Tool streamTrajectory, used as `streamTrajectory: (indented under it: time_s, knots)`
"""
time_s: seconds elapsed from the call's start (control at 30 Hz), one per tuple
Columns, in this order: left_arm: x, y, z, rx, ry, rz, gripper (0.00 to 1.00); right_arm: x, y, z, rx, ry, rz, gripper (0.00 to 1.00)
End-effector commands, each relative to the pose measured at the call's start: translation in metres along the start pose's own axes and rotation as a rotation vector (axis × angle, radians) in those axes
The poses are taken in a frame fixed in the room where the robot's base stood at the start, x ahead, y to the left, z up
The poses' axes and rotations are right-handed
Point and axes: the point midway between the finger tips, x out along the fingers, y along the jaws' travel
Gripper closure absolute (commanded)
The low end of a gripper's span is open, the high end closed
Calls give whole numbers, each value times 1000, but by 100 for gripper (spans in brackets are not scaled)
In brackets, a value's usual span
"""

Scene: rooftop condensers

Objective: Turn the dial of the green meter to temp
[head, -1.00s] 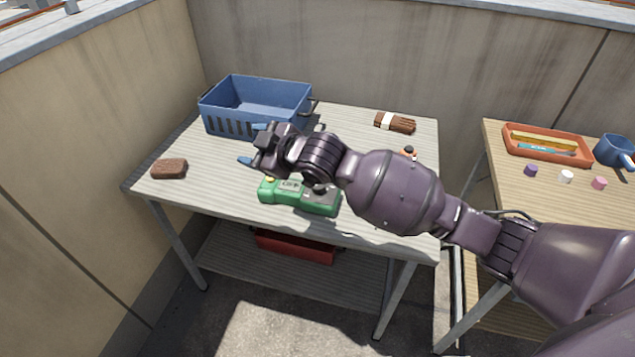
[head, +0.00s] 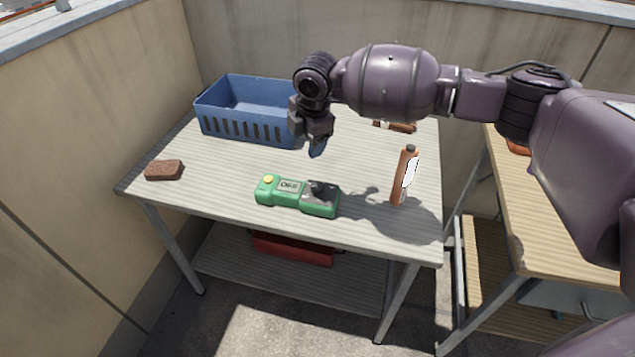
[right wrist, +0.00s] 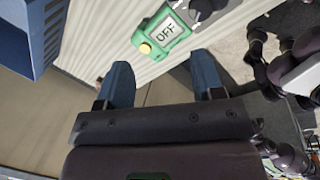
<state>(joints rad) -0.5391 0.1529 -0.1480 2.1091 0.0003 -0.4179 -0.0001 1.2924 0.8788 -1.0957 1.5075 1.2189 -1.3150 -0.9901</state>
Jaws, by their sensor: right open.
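The green meter (head: 297,196) lies on the grey slatted table, its long side along the table's front. It has a yellow button (head: 268,179) at its left end, a display (head: 289,186) reading OFF, and a dark dial (head: 322,190) at its right end. The meter also shows in the right wrist view (right wrist: 165,30), with the display reading OFF and part of the dial at the top edge. My right gripper (head: 317,150) points down above the table, behind the meter and apart from it. Its blue fingers are open and empty in the right wrist view (right wrist: 165,80). My left gripper is not in view.
A blue basket (head: 245,110) stands behind, left of my right gripper. An orange-brown bottle (head: 401,178) stands right of the meter. A brown brick (head: 164,170) lies at the left. A brown bundle (head: 400,127) is partly hidden behind my arm. A red box (head: 293,248) is below.

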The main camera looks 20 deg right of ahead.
Motion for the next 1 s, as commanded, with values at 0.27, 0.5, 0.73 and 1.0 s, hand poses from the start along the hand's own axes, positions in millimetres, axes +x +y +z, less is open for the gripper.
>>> streamTrajectory:
  time_s: [0.27, 0.5, 0.73, 1.0]
  knots:
    - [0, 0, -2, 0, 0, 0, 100, 0, -32, 4, -228, 29, -212, 39]
    - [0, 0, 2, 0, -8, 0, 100, 11, -36, 4, -277, 32, -217, 39]
    - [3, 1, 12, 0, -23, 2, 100, 49, -44, 4, -275, 33, -219, 39]
    - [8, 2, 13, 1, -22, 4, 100, 89, -53, 4, -274, 31, -218, 39]
